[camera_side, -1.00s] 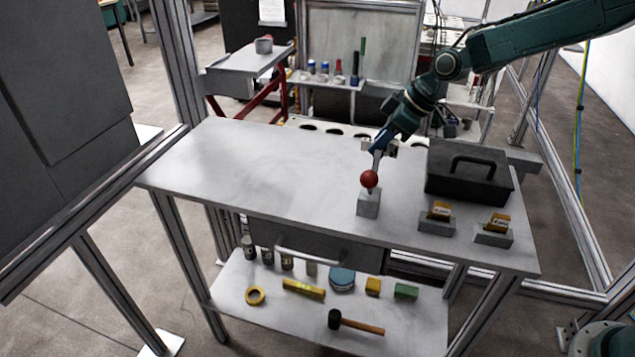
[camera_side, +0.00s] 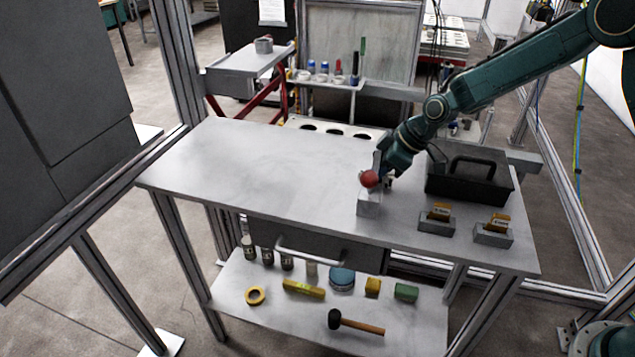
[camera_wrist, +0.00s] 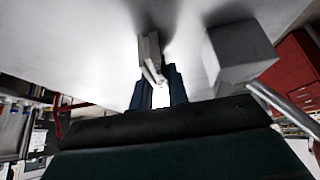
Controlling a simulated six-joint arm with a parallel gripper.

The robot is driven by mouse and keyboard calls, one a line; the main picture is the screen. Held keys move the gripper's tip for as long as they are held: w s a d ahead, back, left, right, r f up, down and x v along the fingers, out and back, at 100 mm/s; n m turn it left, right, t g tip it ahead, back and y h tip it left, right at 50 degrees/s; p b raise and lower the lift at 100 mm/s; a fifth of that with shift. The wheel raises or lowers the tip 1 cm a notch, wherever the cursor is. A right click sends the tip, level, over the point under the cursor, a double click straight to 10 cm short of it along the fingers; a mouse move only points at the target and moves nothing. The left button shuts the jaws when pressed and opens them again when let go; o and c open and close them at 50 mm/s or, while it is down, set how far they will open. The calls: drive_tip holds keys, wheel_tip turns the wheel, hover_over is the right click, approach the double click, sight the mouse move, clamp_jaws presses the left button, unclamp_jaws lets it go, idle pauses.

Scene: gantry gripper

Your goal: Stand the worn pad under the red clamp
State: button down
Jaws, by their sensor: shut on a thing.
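The red clamp shows in the side view as a red ball (camera_side: 369,179) above a pale grey block (camera_side: 368,207) near the table's front edge. My gripper (camera_side: 381,170) is right behind the ball, tilted down; the ball partly hides its fingertips. In the wrist view my gripper's blue fingers (camera_wrist: 157,79) are shut on a narrow grey piece (camera_wrist: 150,50). I cannot tell whether this is the worn pad or part of the clamp. Which pad is worn cannot be read.
A black toolbox (camera_side: 465,180) stands close to the right of my gripper. In the wrist view a grey block (camera_wrist: 238,55) is beside the fingers. The left half of the table (camera_side: 240,165) is clear. Tools and bottles lie on the lower shelf (camera_side: 240,318).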

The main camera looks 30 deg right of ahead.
drive_tip(key=shift+f, duration=0.2)
drive_tip(key=c, duration=1.4)
unclamp_jaws()
drive_tip(key=shift+f, duration=0.1)
drive_tip(key=shift+o, duration=0.2)
drive_tip(key=shift+s+d+r, duration=0.1)
drive_tip(key=shift+r, duration=0.4)
drive_tip(key=v, duration=1.1)
drive_tip(key=shift+s+r, duration=0.1)
drive_tip(key=shift+r, duration=0.05)
